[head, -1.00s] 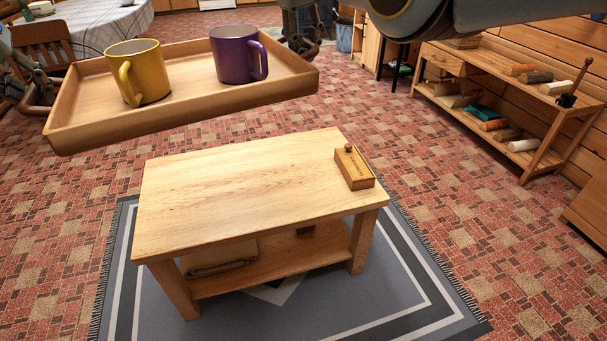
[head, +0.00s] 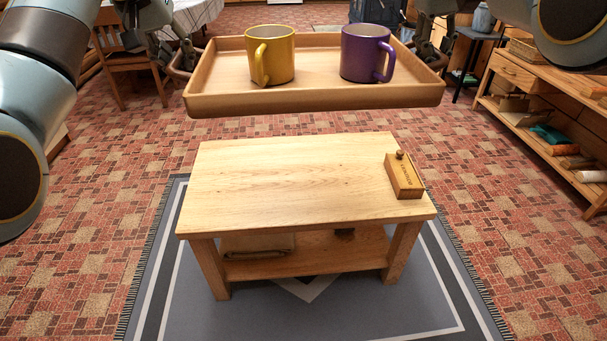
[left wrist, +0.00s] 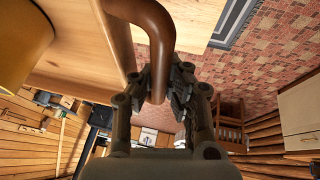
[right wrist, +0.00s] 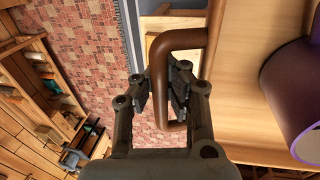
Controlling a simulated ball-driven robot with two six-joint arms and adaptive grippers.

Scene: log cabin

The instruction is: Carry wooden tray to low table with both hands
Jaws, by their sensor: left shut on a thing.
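The wooden tray (head: 315,101) hangs level in the air above and behind the low table (head: 290,180) in the head view. A yellow mug (head: 275,58) and a purple mug (head: 362,55) stand upright on it. My left gripper (head: 183,58) is shut on the tray's brown left handle, which also shows in the left wrist view (left wrist: 150,30). My right gripper (head: 430,48) is at the right handle. In the right wrist view its fingers close around that brown handle (right wrist: 160,60).
A small wooden box (head: 404,178) with a knob sits at the table's right end; the rest of its top is clear. A folded cloth (head: 258,245) lies on the lower shelf. A grey rug (head: 380,320) lies under the table. A shelf unit (head: 530,120) stands right.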

